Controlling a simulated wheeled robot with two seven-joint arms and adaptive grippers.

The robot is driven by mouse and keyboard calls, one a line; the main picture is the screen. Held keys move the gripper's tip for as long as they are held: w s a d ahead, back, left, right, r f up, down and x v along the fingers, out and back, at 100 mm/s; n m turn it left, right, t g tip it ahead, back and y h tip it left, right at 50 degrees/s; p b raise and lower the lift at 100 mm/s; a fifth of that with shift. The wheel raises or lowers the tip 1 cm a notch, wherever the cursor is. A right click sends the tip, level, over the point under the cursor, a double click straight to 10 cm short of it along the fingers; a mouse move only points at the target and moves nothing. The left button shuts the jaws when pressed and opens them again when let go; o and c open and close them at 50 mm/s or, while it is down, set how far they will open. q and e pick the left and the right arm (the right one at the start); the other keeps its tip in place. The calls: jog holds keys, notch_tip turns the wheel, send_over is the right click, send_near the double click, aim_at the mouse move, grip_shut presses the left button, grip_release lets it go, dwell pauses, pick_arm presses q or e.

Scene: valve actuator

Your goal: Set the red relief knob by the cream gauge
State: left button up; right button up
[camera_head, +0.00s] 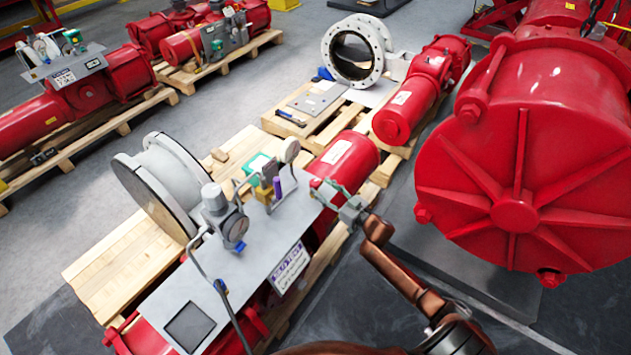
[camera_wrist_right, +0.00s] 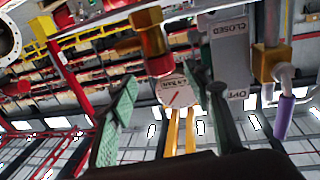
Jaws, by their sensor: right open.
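The cream gauge (camera_head: 289,150) stands on a stem above the grey panel in the head view. In the right wrist view its round dial (camera_wrist_right: 178,93) with a red needle faces me. A small red knob (camera_wrist_right: 158,65) on a brass fitting (camera_wrist_right: 150,32) shows above and left of the dial. I cannot make the knob out in the head view. My right gripper (camera_head: 325,190) is at the right edge of the panel. In the wrist view its fingers (camera_wrist_right: 165,85) are apart, one on each side of the knob and dial. Contact with the knob cannot be told. My left gripper is out of view.
The grey panel (camera_head: 240,262) carries a filter regulator (camera_head: 222,215), tubes and a purple part (camera_head: 277,187). A red cylinder (camera_head: 345,160) lies behind my gripper. A large red actuator (camera_head: 520,170) stands close on the right.

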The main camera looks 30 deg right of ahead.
aim_at(315, 181)
jog(key=x, duration=0.4)
jog(key=shift+w+a+b, duration=0.15)
jog(key=shift+w+b, duration=0.15)
jog(key=shift+w, duration=0.1)
jog(key=c, duration=1.2)
jog(key=shift+f+y, duration=0.1)
jog(key=shift+y, duration=0.2)
